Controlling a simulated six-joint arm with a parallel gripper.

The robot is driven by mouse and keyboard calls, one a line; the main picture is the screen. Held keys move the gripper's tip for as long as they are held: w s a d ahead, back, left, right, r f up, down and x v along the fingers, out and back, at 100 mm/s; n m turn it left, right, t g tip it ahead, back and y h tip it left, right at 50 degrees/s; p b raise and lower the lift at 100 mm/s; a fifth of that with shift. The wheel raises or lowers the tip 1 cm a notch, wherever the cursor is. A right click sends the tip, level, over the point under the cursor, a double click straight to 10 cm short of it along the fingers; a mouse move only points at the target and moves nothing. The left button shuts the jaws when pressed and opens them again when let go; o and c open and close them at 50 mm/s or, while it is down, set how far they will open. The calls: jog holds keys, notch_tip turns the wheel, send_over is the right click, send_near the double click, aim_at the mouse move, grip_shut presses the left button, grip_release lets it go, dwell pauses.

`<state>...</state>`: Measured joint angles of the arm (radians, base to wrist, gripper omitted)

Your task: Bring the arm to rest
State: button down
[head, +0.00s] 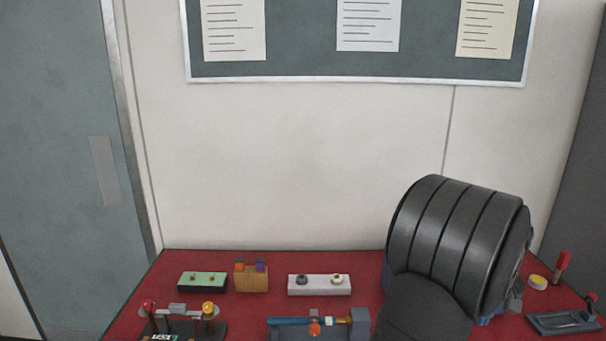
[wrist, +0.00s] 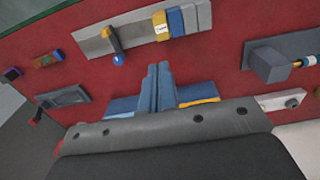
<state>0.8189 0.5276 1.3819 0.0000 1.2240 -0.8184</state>
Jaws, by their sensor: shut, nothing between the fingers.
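My gripper (wrist: 158,88) shows in the wrist view as two blue fingers pressed together, shut and empty. The fingers point over the red table (wrist: 215,75), apart from the fixtures around them. In the head view, my dark arm (head: 455,245) rises over the right part of the red table (head: 250,305). It hides what lies behind it, and my fingertips cannot be made out there.
A green block (head: 202,282), a wooden block (head: 251,279) and a white block (head: 319,286) stand along the table's back. A blue cylinder fixture (head: 300,322) is in front. A dark tray (head: 563,322) and a red-topped post (head: 562,266) are at right. A wall is behind.

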notch_tip(320, 180, down, 10)
jog(key=shift+a+r, duration=0.1)
jog(key=shift+r, duration=0.1)
notch_tip(320, 180, up, 7)
